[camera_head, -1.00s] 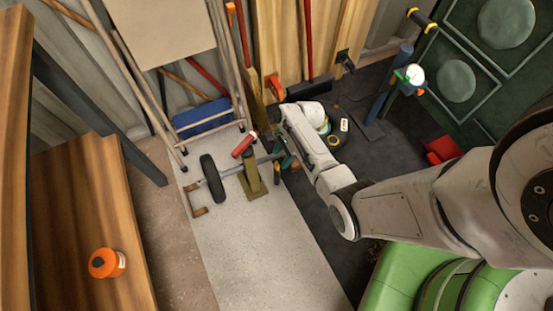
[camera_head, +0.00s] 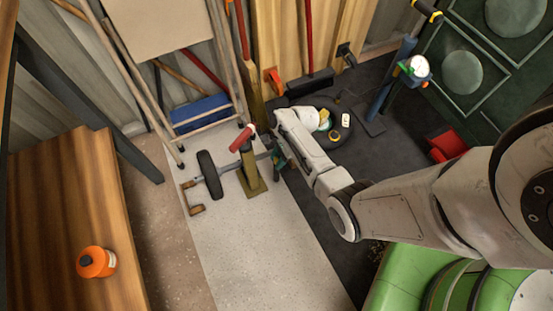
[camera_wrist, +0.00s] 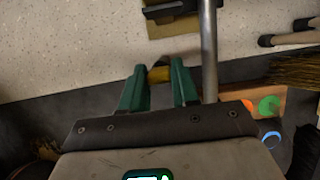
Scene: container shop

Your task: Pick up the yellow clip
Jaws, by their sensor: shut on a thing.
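The yellow clip (camera_wrist: 159,75) shows in the wrist view as a small yellow piece with a dark part, between the green fingers of my gripper (camera_wrist: 158,82). My gripper is shut on it, and the fingers hide part of it. In the head view my gripper (camera_head: 279,157) is beside the wheeled axle, over the edge between the pale floor strip and the dark floor. I cannot make out the clip in that view.
A grey axle with a black wheel (camera_head: 210,175) and a brown stand (camera_head: 250,175) are left of my gripper. A red cylinder (camera_head: 242,139) is close by. Brooms and a blue box (camera_head: 200,113) stand behind. The pale floor (camera_head: 265,240) in front is clear.

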